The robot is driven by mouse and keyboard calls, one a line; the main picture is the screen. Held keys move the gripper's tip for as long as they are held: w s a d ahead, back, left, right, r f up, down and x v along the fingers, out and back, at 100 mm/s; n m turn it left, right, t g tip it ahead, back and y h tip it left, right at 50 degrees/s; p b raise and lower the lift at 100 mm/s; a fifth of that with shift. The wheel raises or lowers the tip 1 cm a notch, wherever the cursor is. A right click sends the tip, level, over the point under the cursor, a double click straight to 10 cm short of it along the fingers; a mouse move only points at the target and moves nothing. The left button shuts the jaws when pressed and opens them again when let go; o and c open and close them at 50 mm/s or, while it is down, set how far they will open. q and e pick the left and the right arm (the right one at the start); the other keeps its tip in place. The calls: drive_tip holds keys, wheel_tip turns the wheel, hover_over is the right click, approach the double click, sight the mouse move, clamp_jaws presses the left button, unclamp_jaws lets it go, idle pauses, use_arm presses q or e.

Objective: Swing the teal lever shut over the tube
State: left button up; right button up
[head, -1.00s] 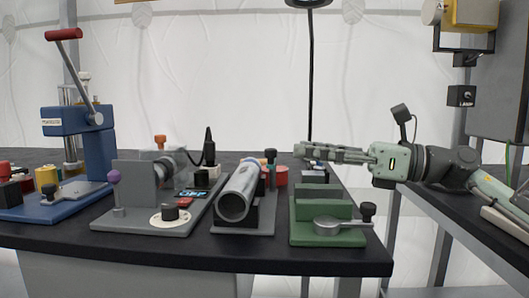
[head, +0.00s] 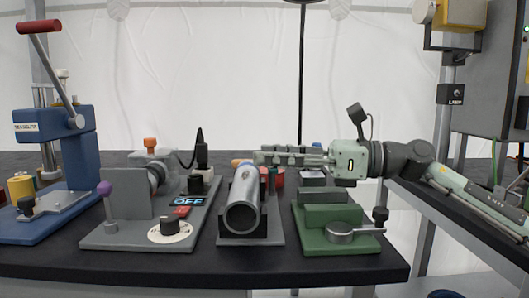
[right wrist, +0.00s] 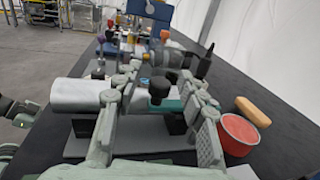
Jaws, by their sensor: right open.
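The tube (head: 243,213) is a silver cylinder lying in a black cradle on a grey base, open end toward me. It also shows in the right wrist view (right wrist: 80,93). The teal lever (right wrist: 168,106) shows in the right wrist view as a short teal bar by a black knob (right wrist: 159,87), beside the tube. My right gripper (head: 258,158) reaches in from the right behind the tube's upper part. Its fingers (right wrist: 160,84) are open on either side of the knob, with no clear grip.
A green fixture (head: 335,235) with a round handle stands right of the tube. A grey fixture with a dial (head: 169,231) and a blue press (head: 55,165) stand left.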

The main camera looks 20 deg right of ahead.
clamp_jaws()
idle(0.3)
idle(0.5)
